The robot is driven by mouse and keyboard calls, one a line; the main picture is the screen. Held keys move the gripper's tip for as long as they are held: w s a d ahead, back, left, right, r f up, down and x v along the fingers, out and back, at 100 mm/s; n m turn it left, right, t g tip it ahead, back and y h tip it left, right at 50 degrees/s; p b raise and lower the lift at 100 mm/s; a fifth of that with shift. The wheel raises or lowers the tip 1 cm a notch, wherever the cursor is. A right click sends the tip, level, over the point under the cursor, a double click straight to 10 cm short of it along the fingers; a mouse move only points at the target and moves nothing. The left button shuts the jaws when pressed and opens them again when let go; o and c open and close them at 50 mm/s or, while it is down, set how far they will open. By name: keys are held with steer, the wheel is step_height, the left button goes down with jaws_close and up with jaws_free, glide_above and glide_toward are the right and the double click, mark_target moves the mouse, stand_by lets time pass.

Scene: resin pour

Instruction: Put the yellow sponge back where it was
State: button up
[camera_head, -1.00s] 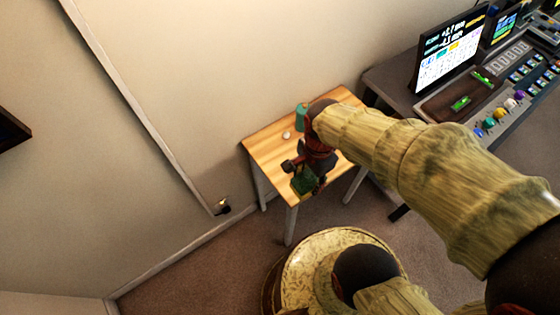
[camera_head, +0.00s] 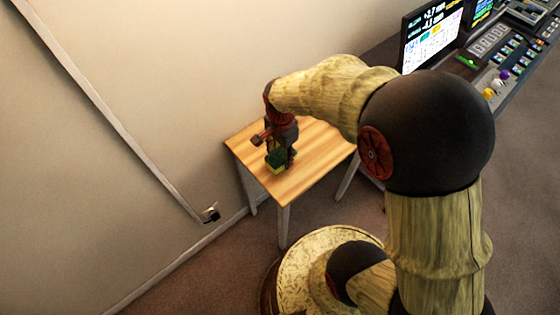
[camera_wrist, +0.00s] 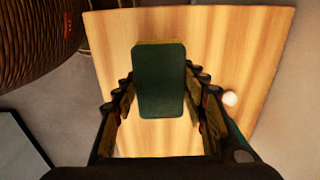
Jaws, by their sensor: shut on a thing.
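The sponge (camera_head: 276,168) has a yellow lower layer and a dark green upper layer. In the wrist view its green face (camera_wrist: 160,80) points at the camera, with a thin yellow edge at the far end. My gripper (camera_head: 278,155) is shut on the sponge, with one finger on each side in the wrist view (camera_wrist: 160,100). The sponge is over the wooden table (camera_head: 310,180), low and close to its top. I cannot tell whether it touches the wood.
A small white round thing (camera_wrist: 230,98) lies on the table, right of the sponge in the wrist view. A teal thing (camera_wrist: 238,133) shows partly behind the right finger. A console desk with a screen (camera_head: 432,35) stands to the right. The table's front is clear.

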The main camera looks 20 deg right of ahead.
mark_target(280, 160)
steer(key=f+b, duration=0.1)
steer(key=f, duration=0.1)
steer(key=f+b, duration=0.1)
steer(key=f, duration=0.1)
steer(key=shift+w, duration=0.4)
steer(key=o, duration=1)
steer(key=shift+f, duration=0.1)
steer(key=shift+o, duration=0.2)
